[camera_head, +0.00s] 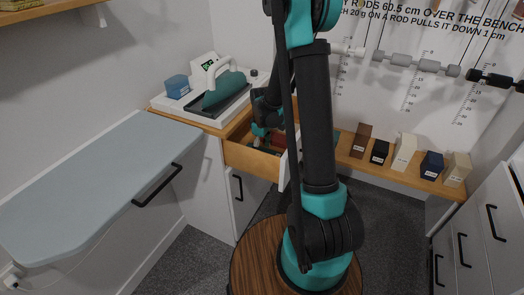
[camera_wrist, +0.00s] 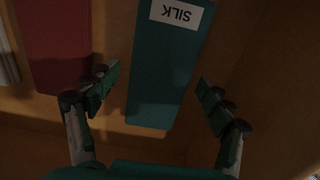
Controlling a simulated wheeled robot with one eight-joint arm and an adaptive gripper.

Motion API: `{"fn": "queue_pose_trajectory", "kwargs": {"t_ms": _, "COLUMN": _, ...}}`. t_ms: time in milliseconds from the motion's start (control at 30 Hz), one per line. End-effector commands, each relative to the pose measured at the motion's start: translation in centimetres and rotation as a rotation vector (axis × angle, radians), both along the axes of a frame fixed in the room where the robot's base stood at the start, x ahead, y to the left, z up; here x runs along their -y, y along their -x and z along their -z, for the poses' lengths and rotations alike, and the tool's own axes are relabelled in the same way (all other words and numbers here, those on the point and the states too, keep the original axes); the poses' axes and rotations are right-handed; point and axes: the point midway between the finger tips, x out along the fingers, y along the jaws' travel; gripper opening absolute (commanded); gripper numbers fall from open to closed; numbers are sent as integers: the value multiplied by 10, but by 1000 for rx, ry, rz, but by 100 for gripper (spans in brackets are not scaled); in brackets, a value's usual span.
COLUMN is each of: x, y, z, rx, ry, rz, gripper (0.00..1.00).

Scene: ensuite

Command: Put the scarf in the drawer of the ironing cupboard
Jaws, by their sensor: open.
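The drawer (camera_head: 250,160) of the ironing cupboard (camera_head: 200,170) is pulled open. A teal folded piece labelled SILK (camera_wrist: 168,70), which looks like the scarf, lies flat on the drawer's wooden floor (camera_wrist: 255,60) in the wrist view. My gripper (camera_wrist: 155,85) is open and reaches down into the drawer, one finger on each side of the teal piece's near end. I see no clear grip on it. In the head view my gripper (camera_head: 262,132) is low in the drawer, and my arm hides part of the drawer.
A dark red piece (camera_wrist: 55,45) lies left of the teal one, with a pale piece (camera_wrist: 8,60) at the edge. An iron (camera_head: 222,88) stands on the cupboard top. An ironing board (camera_head: 95,185) is at left. Several labelled blocks (camera_head: 404,150) line the bench at right.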

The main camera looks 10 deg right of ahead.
Motion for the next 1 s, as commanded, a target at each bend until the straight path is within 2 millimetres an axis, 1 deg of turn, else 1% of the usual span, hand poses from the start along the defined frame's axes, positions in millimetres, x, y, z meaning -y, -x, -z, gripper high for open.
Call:
{"fn": "queue_pose_trajectory", "kwargs": {"t_ms": 167, "x": 0, "y": 0, "z": -4, "rx": 0, "ry": 0, "rz": 0, "gripper": 80}}
{"fn": "queue_pose_trajectory", "kwargs": {"t_ms": 267, "x": 0, "y": 0, "z": -13, "rx": 0, "ry": 0, "rz": 0, "gripper": 80}}
{"fn": "queue_pose_trajectory", "kwargs": {"t_ms": 367, "x": 0, "y": 0, "z": -28, "rx": 0, "ry": 0, "rz": 0, "gripper": 80}}
{"fn": "queue_pose_trajectory", "kwargs": {"t_ms": 700, "x": 0, "y": 1, "z": -91, "rx": 0, "ry": 0, "rz": 0, "gripper": 80}}
{"fn": "queue_pose_trajectory", "kwargs": {"t_ms": 833, "x": 0, "y": 0, "z": -109, "rx": 0, "ry": 0, "rz": 0, "gripper": 80}}
{"fn": "queue_pose_trajectory", "kwargs": {"t_ms": 1000, "x": 0, "y": 0, "z": -121, "rx": 0, "ry": 0, "rz": 0, "gripper": 80}}
